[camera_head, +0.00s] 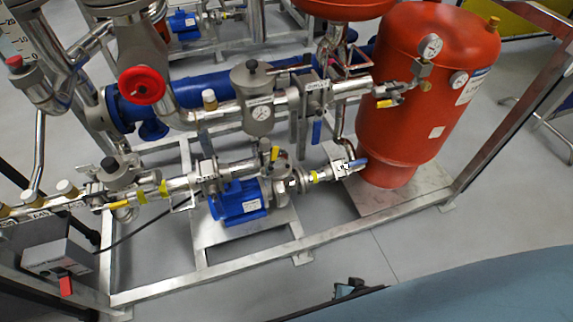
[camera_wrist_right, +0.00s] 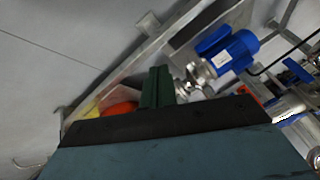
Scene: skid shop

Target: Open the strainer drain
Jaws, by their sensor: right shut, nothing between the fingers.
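I cannot tell for sure which fitting is the strainer drain. A grey pot-shaped body (camera_head: 253,100) with a dial, which may be the strainer, sits on the upper pipe in the head view. A blue lever (camera_head: 316,132) hangs just right of it. A yellow-handled valve (camera_head: 117,205) is on the lower left pipe. My right gripper (camera_head: 350,287) is at the bottom, over the floor in front of the skid and apart from every valve. In the wrist view its dark green fingers (camera_wrist_right: 158,84) are shut and empty. My left gripper is out of view.
A red tank (camera_head: 405,125) stands at the right of the steel skid frame (camera_head: 250,249). A blue pump motor (camera_head: 237,202) sits low in the middle. A red handwheel (camera_head: 142,85) is at upper left. The grey floor (camera_head: 300,280) in front is clear.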

